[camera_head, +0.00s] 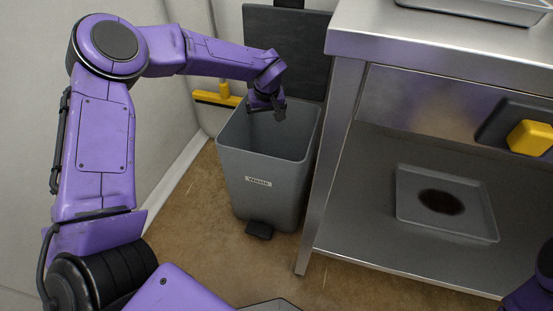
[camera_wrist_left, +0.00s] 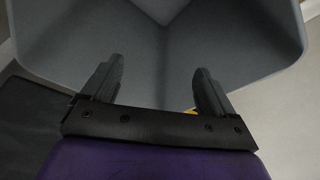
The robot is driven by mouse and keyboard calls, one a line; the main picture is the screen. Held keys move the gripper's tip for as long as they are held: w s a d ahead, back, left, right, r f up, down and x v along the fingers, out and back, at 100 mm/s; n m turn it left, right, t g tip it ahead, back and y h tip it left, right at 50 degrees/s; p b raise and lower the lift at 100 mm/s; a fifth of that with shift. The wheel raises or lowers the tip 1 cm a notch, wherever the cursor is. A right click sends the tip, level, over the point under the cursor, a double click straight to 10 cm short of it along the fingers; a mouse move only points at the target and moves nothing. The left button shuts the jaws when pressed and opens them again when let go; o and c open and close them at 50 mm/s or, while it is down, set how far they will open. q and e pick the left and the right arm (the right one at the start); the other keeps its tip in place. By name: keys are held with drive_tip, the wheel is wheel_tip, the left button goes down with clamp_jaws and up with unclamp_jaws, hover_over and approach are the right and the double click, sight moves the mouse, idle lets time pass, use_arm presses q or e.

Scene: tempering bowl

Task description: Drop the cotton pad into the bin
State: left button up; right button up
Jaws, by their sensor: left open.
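The bin (camera_head: 262,180) is a grey pedal bin labelled "Waste" standing on the brown floor, with its dark lid (camera_head: 300,55) raised behind it. My left gripper (camera_head: 268,106) is at the bin's open mouth, near the back rim, pointing down. In the left wrist view its two dark fingers (camera_wrist_left: 159,67) are apart with nothing between them, and the grey bin walls (camera_wrist_left: 215,40) spread out beyond them. No cotton pad is visible in either view, and the bin's lower inside is hidden in the head view. My right gripper is not in view.
A steel table (camera_head: 440,40) with a lower shelf stands right of the bin, its leg close beside it. A shelf tray (camera_head: 470,220) holds a dark round patch. A yellow sponge-like block (camera_head: 530,138) lies further right.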

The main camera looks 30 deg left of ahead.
use_arm(q)
drive_tip(key=p+v, duration=0.4)
drive_tip(key=v, duration=0.6)
drive_tip(key=shift+r, duration=0.2)
